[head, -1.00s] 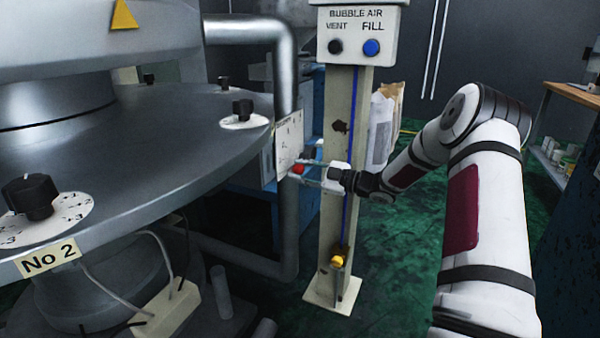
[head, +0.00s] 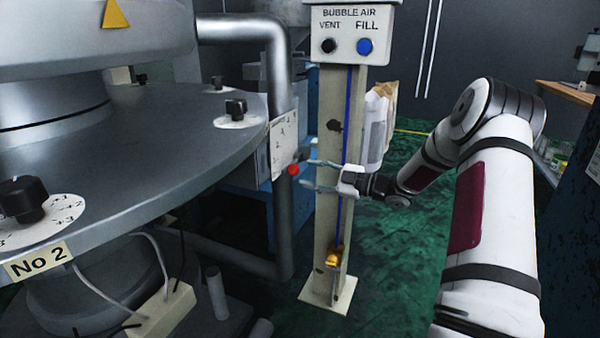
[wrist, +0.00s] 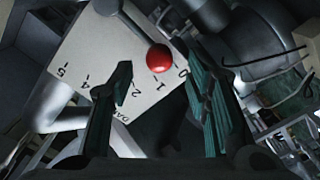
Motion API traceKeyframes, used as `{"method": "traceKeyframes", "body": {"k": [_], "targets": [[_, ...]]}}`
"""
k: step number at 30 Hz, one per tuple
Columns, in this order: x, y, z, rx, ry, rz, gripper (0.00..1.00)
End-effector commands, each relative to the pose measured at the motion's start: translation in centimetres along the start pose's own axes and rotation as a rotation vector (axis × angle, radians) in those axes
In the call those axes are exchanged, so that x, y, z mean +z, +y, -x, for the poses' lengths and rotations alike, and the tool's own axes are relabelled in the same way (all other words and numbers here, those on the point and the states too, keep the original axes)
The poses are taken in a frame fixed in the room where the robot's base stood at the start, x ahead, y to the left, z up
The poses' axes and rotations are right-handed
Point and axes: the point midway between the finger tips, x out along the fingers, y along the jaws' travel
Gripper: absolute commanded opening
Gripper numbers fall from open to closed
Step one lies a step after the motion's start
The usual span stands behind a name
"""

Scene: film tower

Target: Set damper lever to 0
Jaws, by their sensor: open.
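The damper lever has a red ball knob (head: 293,169) that stands out beside a white scale plate (head: 283,143). In the wrist view the dark lever arm runs from the top to the red knob (wrist: 159,58), in front of the scale plate (wrist: 75,50). In the wrist view the knob shows between and beyond the fingertips (wrist: 157,83).
The cream bubble air post (head: 326,230) stands right behind my gripper. A large round metal table (head: 150,140) with black dials lies to the left. A thick grey pipe (head: 279,90) runs beside the plate. Green floor (head: 400,270) is open at right.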

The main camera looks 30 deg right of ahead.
Motion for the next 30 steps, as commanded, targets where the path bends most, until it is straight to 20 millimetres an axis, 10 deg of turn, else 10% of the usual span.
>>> {"method": "traceKeyframes", "body": {"k": [12,30], "targets": [[0.0,-0.1,6.1,-0.001,-0.001,-0.002,0.44],[0.0,-0.1,6.5,-0.001,0.000,-0.002,0.44]]}}
